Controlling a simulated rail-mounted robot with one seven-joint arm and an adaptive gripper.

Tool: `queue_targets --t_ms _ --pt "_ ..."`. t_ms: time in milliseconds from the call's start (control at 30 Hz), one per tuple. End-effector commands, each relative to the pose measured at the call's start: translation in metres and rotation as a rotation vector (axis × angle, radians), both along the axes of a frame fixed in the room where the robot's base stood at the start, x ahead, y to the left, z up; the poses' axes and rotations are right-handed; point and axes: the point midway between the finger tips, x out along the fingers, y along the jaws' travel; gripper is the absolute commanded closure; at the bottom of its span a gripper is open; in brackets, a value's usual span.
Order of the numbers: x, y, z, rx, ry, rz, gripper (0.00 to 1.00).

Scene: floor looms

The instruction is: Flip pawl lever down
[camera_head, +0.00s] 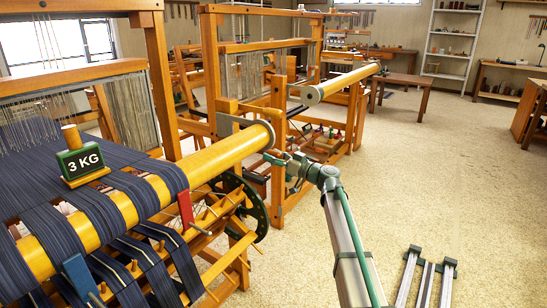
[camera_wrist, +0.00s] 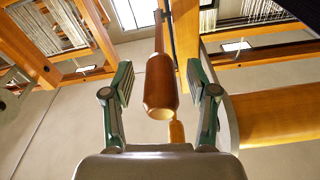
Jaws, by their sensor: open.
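A brown rounded wooden handle on a thin dark rod, which looks like the pawl lever (camera_wrist: 162,75), shows in the wrist view. It lies in the gap between the two fingers of my gripper (camera_wrist: 160,85), with space visible on both sides. My gripper is open and holds nothing. In the head view my gripper (camera_head: 283,165) is just right of the near end of the yellow warp beam (camera_head: 215,155). The handle cannot be made out clearly there. A dark green toothed wheel (camera_head: 257,207) sits below the beam end.
A 3 KG weight (camera_head: 83,161) rests on the blue warp. A red paddle (camera_head: 185,208) and a blue paddle (camera_head: 78,277) stand by the beam. A second loom (camera_head: 210,65) stands behind. The beam also shows at right in the wrist view (camera_wrist: 270,118).

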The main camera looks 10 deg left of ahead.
Motion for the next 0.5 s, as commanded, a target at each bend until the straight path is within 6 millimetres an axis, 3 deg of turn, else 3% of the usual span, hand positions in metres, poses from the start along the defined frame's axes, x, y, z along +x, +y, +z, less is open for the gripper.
queue_targets --t_ms 167,500 --pt "-0.009 -0.015 -0.002 0.0 0.0 -0.001 0.42" --pt "-0.038 -0.071 -0.01 0.0 0.001 -0.003 0.42"
